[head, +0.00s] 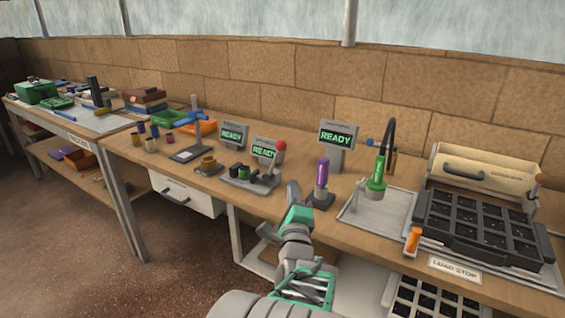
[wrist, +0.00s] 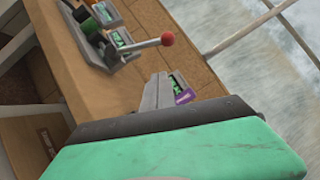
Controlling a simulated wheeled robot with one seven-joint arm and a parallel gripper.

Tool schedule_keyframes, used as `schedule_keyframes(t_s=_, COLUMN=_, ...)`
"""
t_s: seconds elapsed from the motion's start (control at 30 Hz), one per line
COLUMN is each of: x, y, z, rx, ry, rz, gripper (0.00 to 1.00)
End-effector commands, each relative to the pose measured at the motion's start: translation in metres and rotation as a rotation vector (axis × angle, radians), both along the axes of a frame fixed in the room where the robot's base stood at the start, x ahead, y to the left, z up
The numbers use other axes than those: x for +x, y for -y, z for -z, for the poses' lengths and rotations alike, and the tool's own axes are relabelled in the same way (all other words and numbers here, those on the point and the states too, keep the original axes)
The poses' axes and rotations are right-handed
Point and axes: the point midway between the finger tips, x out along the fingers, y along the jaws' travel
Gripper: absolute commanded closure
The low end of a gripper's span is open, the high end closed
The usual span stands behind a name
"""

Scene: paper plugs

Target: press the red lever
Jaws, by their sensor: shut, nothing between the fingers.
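The red lever is a grey rod with a red ball knob (head: 280,146), rising from a dark low device (head: 250,181) on the bench. The knob also shows in the wrist view (wrist: 167,39), with its rod running left to the device. My gripper (head: 293,188) is shut and empty. In the head view it appears below and slightly right of the knob, and apart from it.
Screens reading READY stand behind the lever (head: 265,150) and to its right (head: 336,134). A purple cylinder (head: 322,174) stands on a dark base right of my gripper. Farther right are a tray with a green-tipped spout (head: 376,183) and a black compartment tray (head: 480,228).

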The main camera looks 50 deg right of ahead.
Motion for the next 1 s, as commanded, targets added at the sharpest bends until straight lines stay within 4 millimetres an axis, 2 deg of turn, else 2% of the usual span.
schedule_keyframes(t_s=0.33, x=0.047, y=0.057, z=-0.016, rx=0.000, ry=-0.001, rz=-0.003, gripper=1.00)
schedule_keyframes(t_s=0.43, x=0.065, y=0.056, z=-0.024, rx=-0.002, ry=0.000, rz=-0.006, gripper=1.00)
schedule_keyframes(t_s=0.6, x=0.078, y=0.059, z=-0.029, rx=-0.001, ry=-0.001, rz=-0.002, gripper=1.00)
schedule_keyframes(t_s=1.0, x=0.079, y=0.060, z=-0.030, rx=-0.001, ry=-0.003, rz=0.001, gripper=1.00)
